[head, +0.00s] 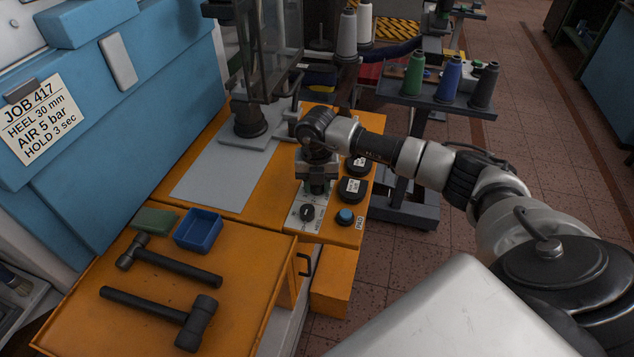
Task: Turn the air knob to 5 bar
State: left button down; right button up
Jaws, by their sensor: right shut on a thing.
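My right gripper (318,187) points down over the pale control panel (297,222) at the front right of the orange machine table. It is shut on a knob there, taken as the air knob, which the fingers mostly hide. The knob's scale and pointer cannot be read. Another black knob (307,213) stands on the same panel, just in front of the gripper and apart from it. A job card (42,120) on the blue machine at the left reads AIR 5 bar, HEEL 30 mm, HOLD 3 sec. My left gripper is not in view.
Hammers (160,315) and a blue tray (199,231) lie on the front orange top. A thread-spool cart (405,210) stands behind my right arm.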

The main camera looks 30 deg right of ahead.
jog(key=shift+r, duration=0.1)
jog(key=o, duration=0.9)
notch_tip(320, 180, up, 11)
jog(key=shift+f+b, duration=0.15)
jog(key=shift+b, duration=0.5)
